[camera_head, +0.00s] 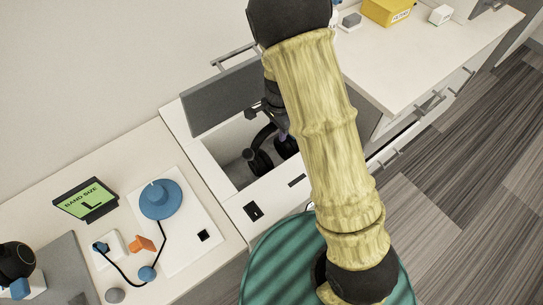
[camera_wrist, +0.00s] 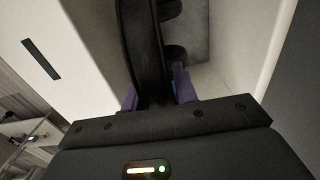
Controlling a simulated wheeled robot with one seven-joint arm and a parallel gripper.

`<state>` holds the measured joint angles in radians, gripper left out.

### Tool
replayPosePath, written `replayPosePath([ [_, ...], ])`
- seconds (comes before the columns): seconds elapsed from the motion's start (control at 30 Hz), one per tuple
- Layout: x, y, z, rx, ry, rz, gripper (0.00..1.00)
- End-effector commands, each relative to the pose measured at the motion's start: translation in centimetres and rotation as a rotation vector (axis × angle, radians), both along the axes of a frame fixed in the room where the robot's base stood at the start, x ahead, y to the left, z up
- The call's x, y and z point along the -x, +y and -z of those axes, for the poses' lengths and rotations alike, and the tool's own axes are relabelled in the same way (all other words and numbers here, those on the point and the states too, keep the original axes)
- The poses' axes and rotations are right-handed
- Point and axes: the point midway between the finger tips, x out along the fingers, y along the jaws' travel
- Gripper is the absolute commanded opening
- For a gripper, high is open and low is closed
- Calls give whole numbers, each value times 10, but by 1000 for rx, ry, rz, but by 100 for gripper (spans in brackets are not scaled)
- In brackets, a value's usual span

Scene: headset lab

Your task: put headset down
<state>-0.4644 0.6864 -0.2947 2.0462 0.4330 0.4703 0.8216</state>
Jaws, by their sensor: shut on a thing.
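The black headset (camera_head: 259,161) is inside an open white compartment (camera_head: 199,148) in the head view, with its ear cups low in the opening. In the wrist view its dark band (camera_wrist: 146,45) runs between the purple fingers of my gripper (camera_wrist: 157,90), which is shut on it. My gripper also shows in part in the head view (camera_head: 282,132), mostly hidden by my arm. An ear cup (camera_wrist: 173,54) shows over a grey patch on the compartment floor. I cannot tell whether the headset touches the floor.
A raised grey lid (camera_head: 222,100) stands behind the opening. A yellow box (camera_head: 387,11) lies on the right counter.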

Motion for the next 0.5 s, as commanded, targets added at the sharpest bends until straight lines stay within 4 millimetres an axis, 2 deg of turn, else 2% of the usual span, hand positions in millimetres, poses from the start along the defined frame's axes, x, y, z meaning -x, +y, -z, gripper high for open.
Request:
replayPosePath([
  [0.1,1,-1,26,1,5,1,0],
  [0.2,1,-1,40,1,3,0,0],
  [0.5,0,0,44,0,0,-2,0],
])
